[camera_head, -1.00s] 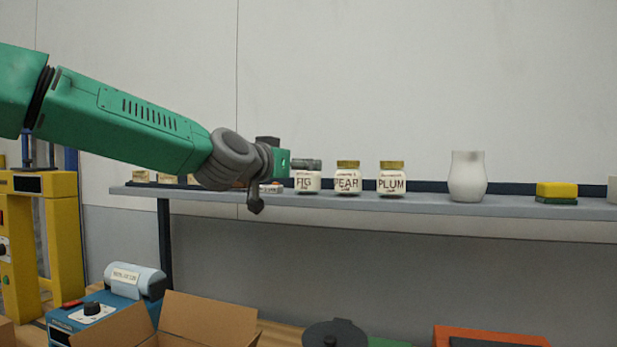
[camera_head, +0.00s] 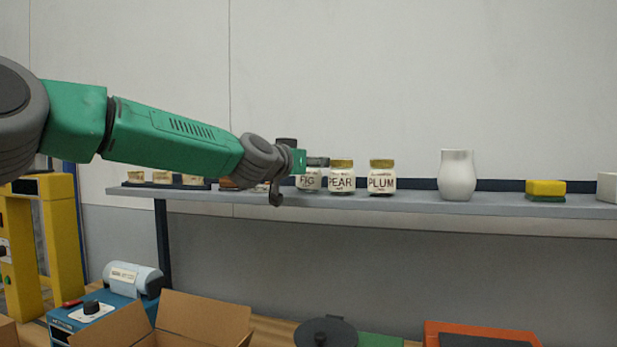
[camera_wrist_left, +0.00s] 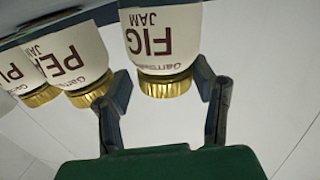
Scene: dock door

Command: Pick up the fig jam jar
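The fig jam jar (camera_head: 309,181) stands on the long shelf, its lid hidden by my left gripper (camera_head: 318,162) in the head view. In the left wrist view, the picture is turned over. There the fig jar (camera_wrist_left: 162,38), with a white "FIG JAM" label and gold lid, shows between the two open fingers of my left gripper (camera_wrist_left: 163,82). Gaps show between the fingers and the lid; I cannot tell whether they touch the jar's body. My right gripper is out of view.
The pear jar (camera_head: 341,180) stands close right of the fig jar, then the plum jar (camera_head: 381,180). A white vase (camera_head: 457,176) and a yellow-green sponge (camera_head: 545,189) are further right on the shelf (camera_head: 420,204). An open cardboard box (camera_head: 203,318) is below.

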